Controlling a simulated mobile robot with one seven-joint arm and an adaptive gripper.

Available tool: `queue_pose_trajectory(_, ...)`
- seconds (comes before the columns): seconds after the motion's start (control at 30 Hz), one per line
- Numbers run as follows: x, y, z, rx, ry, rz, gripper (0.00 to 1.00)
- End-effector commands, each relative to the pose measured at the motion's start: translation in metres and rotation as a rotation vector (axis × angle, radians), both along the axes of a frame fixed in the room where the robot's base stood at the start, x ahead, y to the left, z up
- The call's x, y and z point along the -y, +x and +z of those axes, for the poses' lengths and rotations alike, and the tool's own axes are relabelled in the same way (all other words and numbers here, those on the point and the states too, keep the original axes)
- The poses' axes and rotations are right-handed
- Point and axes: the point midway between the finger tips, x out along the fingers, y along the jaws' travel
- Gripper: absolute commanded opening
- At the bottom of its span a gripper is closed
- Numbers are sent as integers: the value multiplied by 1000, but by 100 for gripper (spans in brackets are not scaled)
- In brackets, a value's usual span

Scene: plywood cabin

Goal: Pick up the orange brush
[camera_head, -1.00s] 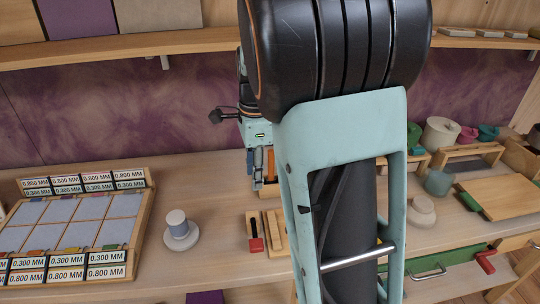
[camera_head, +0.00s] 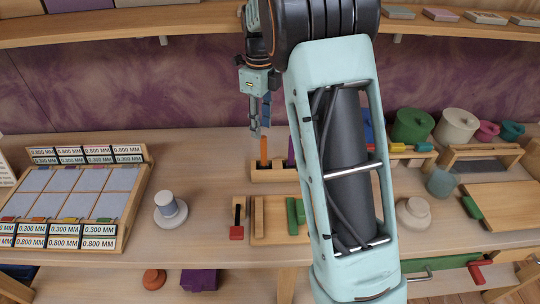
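The orange brush (camera_head: 263,150) stands upright in a slot of a small wooden holder (camera_head: 284,176) on the workbench. Only its narrow orange upper part shows above the holder. My gripper (camera_head: 260,120) hangs pointing down, just above the brush's top in the picture. Its two fingers look parted with nothing between them, so it appears open and empty. How far it is from the brush in depth is hard to tell. My arm covers the right part of the holder.
A purple item (camera_head: 291,150) stands in the same holder. A wooden tray with a green block (camera_head: 295,212) and a red-ended tool (camera_head: 237,232) lie in front. A grey-white spool (camera_head: 170,208) and a labelled rack (camera_head: 75,215) are left. A shelf (camera_head: 160,22) runs above.

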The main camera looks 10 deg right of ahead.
Motion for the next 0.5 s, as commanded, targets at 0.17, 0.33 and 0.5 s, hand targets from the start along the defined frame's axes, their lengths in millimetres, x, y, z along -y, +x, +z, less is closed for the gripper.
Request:
queue_pose_trajectory(0.17, 1, -1, -30, -6, 0, -2, 33)
queue_pose_trajectory(0.33, 1, -1, -49, -3, 0, 0, 33)
queue_pose_trajectory(0.5, 3, -2, -62, -4, 0, -1, 33)
